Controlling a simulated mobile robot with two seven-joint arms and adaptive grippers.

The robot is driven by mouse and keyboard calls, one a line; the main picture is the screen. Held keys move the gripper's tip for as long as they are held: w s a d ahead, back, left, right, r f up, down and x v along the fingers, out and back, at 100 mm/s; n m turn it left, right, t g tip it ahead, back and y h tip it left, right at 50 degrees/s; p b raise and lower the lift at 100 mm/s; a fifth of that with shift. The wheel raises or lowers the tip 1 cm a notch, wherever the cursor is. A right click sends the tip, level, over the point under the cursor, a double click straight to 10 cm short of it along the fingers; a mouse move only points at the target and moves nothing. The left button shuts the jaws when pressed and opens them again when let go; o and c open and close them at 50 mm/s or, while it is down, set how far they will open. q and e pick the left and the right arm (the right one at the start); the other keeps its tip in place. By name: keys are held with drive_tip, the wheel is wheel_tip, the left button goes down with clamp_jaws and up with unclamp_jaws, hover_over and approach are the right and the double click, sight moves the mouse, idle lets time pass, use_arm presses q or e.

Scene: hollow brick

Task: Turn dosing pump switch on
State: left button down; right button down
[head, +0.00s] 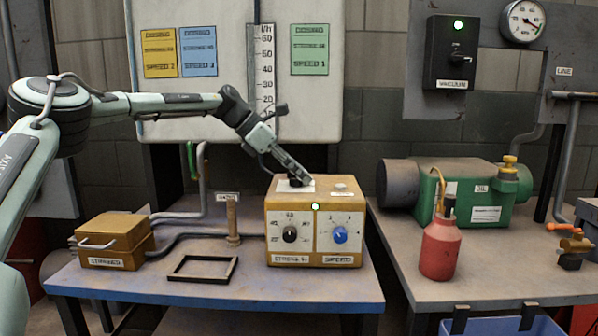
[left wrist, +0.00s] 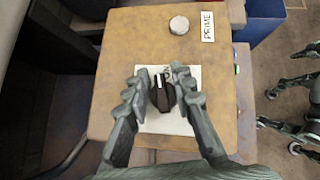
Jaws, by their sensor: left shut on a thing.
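The dosing pump is a tan box (head: 293,204) on the left table, with a black knob and a blue knob on its front and a lit green lamp (head: 315,206). Its black switch (left wrist: 161,96) sits on a white plate on top, seen from above in the left wrist view. My left gripper (head: 301,181) reaches down over the box top. In the left wrist view its two fingers (left wrist: 161,92) stand on either side of the switch and are shut on it. My right gripper (left wrist: 266,108) shows at the right edge there, fingers apart and empty.
A round button (left wrist: 179,25) beside a PRIME label is on the box top. A small tan box (head: 113,240), a black frame (head: 203,268) and a wooden peg (head: 232,219) are on the left table. A red bottle (head: 440,248) stands on the right table.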

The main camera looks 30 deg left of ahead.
use_arm(q)
drive_tip(key=shift+s+m+g+h, duration=0.1)
drive_tip(key=shift+m+g+h, duration=0.55)
drive_tip(key=shift+m, duration=0.55)
drive_tip(key=c, duration=1.6)
unclamp_jaws()
drive_tip(key=shift+f, duration=0.1)
drive_tip(key=shift+r, duration=0.2)
drive_tip(key=v, duration=1.1)
drive_tip(key=shift+s+a+r, duration=0.1)
drive_tip(key=shift+a+r, duration=0.15)
drive_tip(key=shift+a, duration=0.05)
